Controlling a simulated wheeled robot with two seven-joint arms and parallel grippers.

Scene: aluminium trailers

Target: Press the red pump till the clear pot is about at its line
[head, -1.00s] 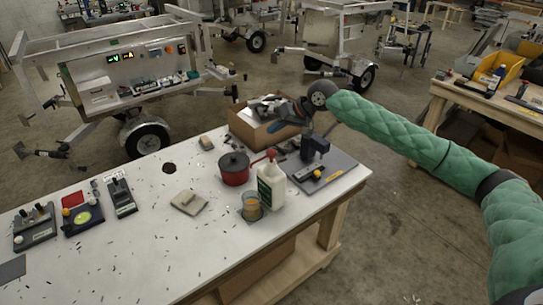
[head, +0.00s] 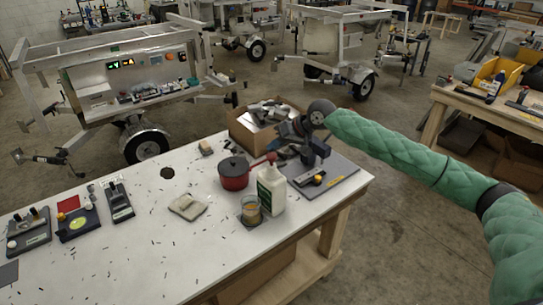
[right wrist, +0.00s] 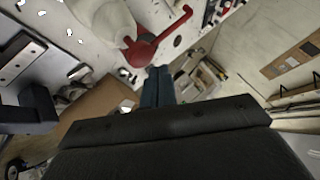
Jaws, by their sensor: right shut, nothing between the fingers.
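A white bottle (head: 271,190) with a green label stands near the right part of the white table. Its red pump (head: 271,157) is on top; the pump also shows in the right wrist view (right wrist: 140,51). The clear pot (head: 251,212) stands in front of the bottle, with yellow-orange liquid in its lower part; I cannot make out its line. My right gripper (head: 284,152) is shut and empty, close behind and right of the pump. In the right wrist view its fingertips (right wrist: 159,72) appear beside the red pump; I cannot tell whether they touch. My left gripper is not in view.
A red lidded pan (head: 234,175) stands left of the bottle. A dark board with a device (head: 320,178) lies to the right, below my right arm. A cardboard box (head: 250,132) stands at the table's back edge. The table's middle front is mostly clear.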

